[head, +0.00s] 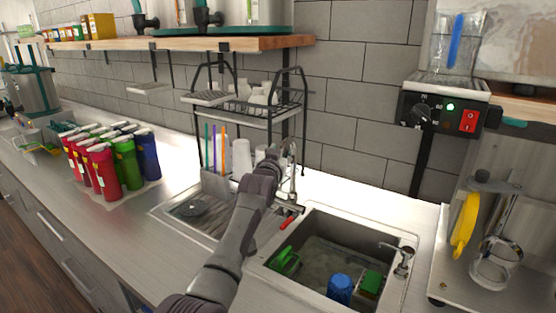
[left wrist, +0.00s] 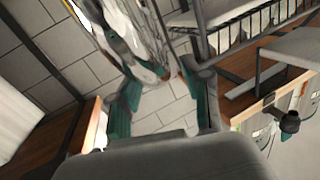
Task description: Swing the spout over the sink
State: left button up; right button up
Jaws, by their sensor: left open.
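The spout (head: 293,172) is a thin chrome gooseneck faucet standing at the back of the counter, behind the sink (head: 262,268). My left gripper (head: 270,160) is up beside the spout, just left of it in the head view. In the left wrist view, my left gripper (left wrist: 168,88) has its two teal-padded fingers apart. A shiny chrome shape, likely the spout (left wrist: 138,40), shows beyond and between the fingers; I cannot tell whether they touch it. The sink basin holds a blue cup (head: 340,289) and green items. My right gripper is out of view.
A black wire rack (head: 245,115) with cups stands behind the spout. A shallow steel drain tray (head: 192,208) lies left of my arm. A small chrome fixture (head: 401,258) stands at the sink's right edge. Colored bottles (head: 125,165) stand left.

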pick_arm(q)
jog(key=s+a, duration=0.2)
jog(key=s, duration=0.9)
jog(key=shift+s, duration=0.25)
